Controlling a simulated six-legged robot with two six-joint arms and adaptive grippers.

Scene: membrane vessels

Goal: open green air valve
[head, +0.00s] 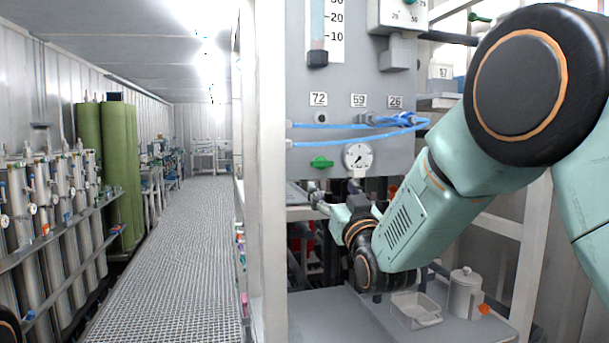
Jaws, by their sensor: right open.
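The green air valve handle (321,162) sits on the lower part of the grey panel (345,83), left of a round gauge. It appears to lie roughly level. My right gripper (317,199) is below the handle and apart from it in the picture. The gripper is open, and I see nothing between its small fingertips. My wrist hides part of the area behind it. A second green handle (480,17) shows at the top right, beside my arm. My left gripper is out of view.
A round gauge (358,157) and blue hoses (350,126) are close to the green handle. A white post (264,170) stands left of the panel. A clear tray (416,311) and a lidded metal mug (465,293) stand on the grey bench below my wrist.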

